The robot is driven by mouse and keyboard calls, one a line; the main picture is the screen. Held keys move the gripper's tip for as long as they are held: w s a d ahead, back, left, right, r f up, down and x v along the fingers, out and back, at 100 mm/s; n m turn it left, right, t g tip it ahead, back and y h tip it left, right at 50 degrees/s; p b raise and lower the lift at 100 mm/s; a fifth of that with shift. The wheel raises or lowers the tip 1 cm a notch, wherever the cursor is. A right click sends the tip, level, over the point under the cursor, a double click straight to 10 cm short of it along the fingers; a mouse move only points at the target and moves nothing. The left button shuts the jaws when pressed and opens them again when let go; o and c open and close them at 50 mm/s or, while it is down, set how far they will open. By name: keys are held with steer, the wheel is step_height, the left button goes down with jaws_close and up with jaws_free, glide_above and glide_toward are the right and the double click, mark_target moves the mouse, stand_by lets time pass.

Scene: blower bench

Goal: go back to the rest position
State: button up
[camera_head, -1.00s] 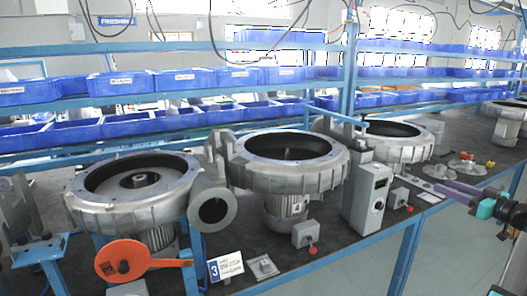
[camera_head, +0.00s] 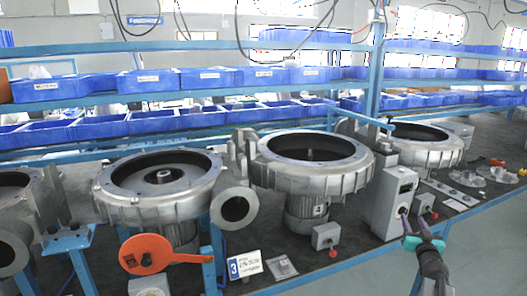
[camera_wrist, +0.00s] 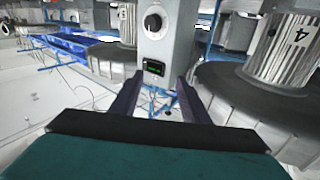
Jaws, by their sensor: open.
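My gripper (camera_head: 413,222) is at the right of the head view, in front of the bench edge, with its teal part and dark fingers in front of the grey control box (camera_head: 392,200). In the wrist view my gripper (camera_wrist: 160,84) has its two dark fingers apart with nothing between them. Beyond the fingers, the wrist view shows a grey box (camera_wrist: 158,45) with a knob and a small lit display. I cannot tell how far the fingertips are from the box.
Large grey blower housings (camera_head: 312,165) stand along the bench (camera_head: 345,245). A small switch box (camera_head: 326,236), a red-orange disc (camera_head: 146,254) and a number 3 sign (camera_head: 245,266) are near the front edge. Blue bins (camera_head: 150,82) line the shelves behind. The floor at right (camera_head: 490,250) is clear.

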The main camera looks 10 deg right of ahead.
steer(key=s+a+f+g+y, duration=0.1)
steer(key=s+a+f+g, duration=0.3)
steer(key=a+f, duration=0.7)
steer(key=s+a+f+g, duration=0.4)
steer(key=a+f, duration=0.2)
steer(key=f, duration=0.9)
steer(key=s+a+f+g+y, duration=0.1)
steer(key=s+a+f+g, duration=0.3)
steer(key=a+f, duration=0.75)
steer(key=s+a+f+n+g+y, duration=0.2)
steer(key=s+a+f+g, duration=0.3)
steer(key=s+a+f, duration=0.7)
steer(key=s+a+n+g+y, duration=0.1)
steer(key=s+a+g, duration=0.2)
steer(key=s, duration=0.7)
steer(key=s+a+n+g+y, duration=0.1)
steer(key=s+a+n+g, duration=0.1)
steer(key=s+a, duration=0.5)
steer(key=s+g, duration=0.1)
steer(key=s, duration=0.3)
steer(key=shift+a+f, duration=0.35)
steer(key=shift+f, duration=0.05)
